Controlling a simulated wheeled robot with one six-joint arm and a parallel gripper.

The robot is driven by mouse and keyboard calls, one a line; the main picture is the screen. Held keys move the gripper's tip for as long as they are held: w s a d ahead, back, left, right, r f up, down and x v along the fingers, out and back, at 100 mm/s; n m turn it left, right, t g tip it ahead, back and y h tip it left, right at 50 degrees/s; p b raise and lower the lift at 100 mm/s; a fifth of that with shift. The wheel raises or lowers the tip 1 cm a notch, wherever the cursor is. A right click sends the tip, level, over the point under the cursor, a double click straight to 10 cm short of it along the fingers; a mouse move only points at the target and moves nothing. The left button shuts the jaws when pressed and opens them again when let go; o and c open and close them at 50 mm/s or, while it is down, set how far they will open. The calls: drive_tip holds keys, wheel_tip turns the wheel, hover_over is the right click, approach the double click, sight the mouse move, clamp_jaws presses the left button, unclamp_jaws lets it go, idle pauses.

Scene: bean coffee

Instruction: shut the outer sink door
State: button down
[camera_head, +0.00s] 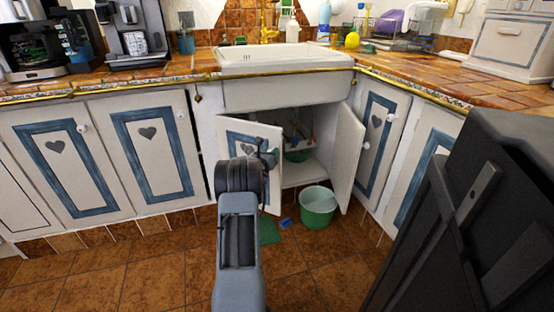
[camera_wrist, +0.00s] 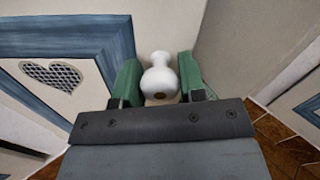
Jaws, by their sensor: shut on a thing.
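Under the white sink (camera_head: 285,60), two cabinet doors stand open. The left sink door (camera_head: 236,131) is white with a blue frame and a heart cut-out, and stands partly open. The right sink door (camera_head: 348,150) is swung out, seen nearly edge-on. My gripper (camera_head: 268,157) is at the free edge of the left door. In the wrist view its green fingers (camera_wrist: 160,82) are shut around a white round knob (camera_wrist: 159,73), beside the door's blue frame (camera_wrist: 108,42). My arm hides the lower part of the left door in the head view.
A green bucket (camera_head: 318,208) stands on the floor before the opening, close to the right sink door. A green item (camera_head: 269,231) lies on the floor beside it. Shut cabinets (camera_head: 150,150) flank the left side. The tiled floor (camera_head: 120,275) in front is clear.

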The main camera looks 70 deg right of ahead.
drive_tip(key=shift+s+d+r, duration=0.1)
drive_tip(key=shift+d, duration=0.05)
drive_tip(key=c, duration=0.7)
unclamp_jaws()
drive_tip(key=w+a+p, duration=0.1)
drive_tip(key=a+p, duration=0.3)
drive_tip(key=a, duration=1)
drive_tip(key=shift+w, duration=0.15)
